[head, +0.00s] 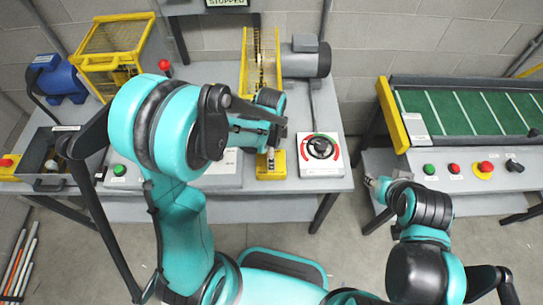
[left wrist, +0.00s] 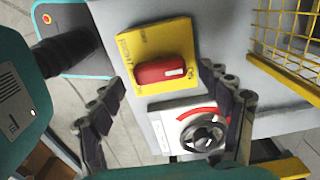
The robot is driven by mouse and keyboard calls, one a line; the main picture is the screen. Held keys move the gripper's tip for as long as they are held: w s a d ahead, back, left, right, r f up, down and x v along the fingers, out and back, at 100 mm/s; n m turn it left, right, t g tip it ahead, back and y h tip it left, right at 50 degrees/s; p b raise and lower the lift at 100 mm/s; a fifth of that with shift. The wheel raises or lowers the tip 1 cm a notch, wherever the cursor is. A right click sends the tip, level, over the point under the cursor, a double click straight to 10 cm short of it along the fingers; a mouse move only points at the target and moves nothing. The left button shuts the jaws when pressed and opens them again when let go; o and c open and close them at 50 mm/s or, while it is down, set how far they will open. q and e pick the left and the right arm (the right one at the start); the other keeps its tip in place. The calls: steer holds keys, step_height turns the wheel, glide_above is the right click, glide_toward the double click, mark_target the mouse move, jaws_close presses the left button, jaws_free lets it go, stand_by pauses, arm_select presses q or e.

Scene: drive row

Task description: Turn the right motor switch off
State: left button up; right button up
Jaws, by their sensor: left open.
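A rotary switch with a red handle (left wrist: 165,72) sits on a yellow plate (left wrist: 131,42) in the left wrist view. The handle lies roughly sideways across the plate there; its lettering is too small to read surely. In the head view the yellow plate (head: 271,173) is on the middle bench and my gripper hides the handle. My left gripper (head: 269,152) is open just over it; in the left wrist view its fingers (left wrist: 163,82) stand on either side of the handle, with no clear contact. My right gripper (head: 375,183) hangs beside the right bench, its fingers too small to judge.
A white panel with a black dial (head: 320,147) and red arc is close right of the switch. A grey motor (head: 306,58) and yellow cage (head: 261,60) stand behind. A green conveyor (head: 465,112) with buttons is at right. Floor between benches is clear.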

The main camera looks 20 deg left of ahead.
arm_select(q)
steer(key=shift+f, duration=0.7)
steer(key=c, duration=1.2)
steer(key=shift+o, duration=0.2)
